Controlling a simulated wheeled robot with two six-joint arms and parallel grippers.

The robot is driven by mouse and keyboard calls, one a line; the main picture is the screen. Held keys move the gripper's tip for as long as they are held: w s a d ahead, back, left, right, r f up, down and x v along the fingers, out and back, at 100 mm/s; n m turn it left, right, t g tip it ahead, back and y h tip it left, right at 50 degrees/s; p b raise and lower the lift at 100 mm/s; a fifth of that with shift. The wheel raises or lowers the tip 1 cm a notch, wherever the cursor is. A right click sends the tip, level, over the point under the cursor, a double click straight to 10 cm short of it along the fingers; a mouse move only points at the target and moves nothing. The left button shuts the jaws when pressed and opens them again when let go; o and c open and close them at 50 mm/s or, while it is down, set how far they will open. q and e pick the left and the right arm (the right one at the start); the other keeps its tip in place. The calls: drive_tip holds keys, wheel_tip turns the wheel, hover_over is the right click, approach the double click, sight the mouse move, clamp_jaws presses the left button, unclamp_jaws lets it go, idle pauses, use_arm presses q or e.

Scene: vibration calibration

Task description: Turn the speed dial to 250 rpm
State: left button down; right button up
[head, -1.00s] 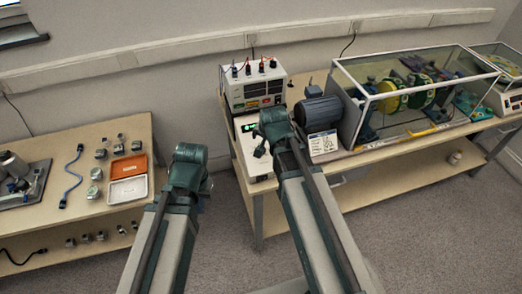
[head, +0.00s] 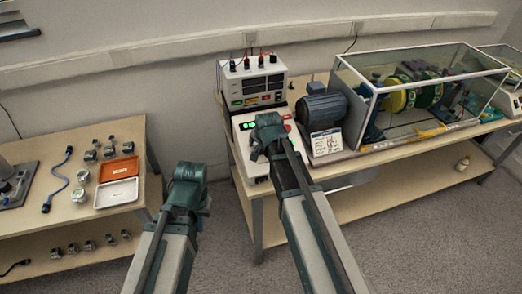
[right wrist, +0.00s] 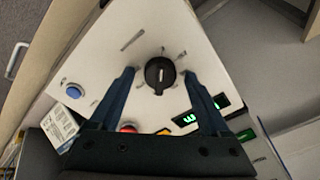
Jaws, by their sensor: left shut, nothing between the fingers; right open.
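The speed dial (right wrist: 160,75) is a round black knob with a white line on a white control box (right wrist: 148,38), marks around it. The line runs nearly up-down in the right wrist view; no numbers are readable. My right gripper (right wrist: 159,72) is open, with one finger on each side of the dial and a gap showing at both sides. A green display (right wrist: 194,115) is lit, its digits unreadable. In the head view my right arm hides the dial on the control box (head: 245,172). My left gripper (head: 189,190) is away from the box, over the floor gap; its fingers are hardly visible.
A blue button (right wrist: 73,90), a red button (right wrist: 128,128) and a yellow piece (right wrist: 164,131) lie near the dial. A power supply (head: 255,88) stands behind the box, a motor (head: 322,108) and glass case (head: 415,120) to the right. The left bench (head: 75,212) holds small parts.

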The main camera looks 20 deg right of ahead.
clamp_jaws()
idle(0.3)
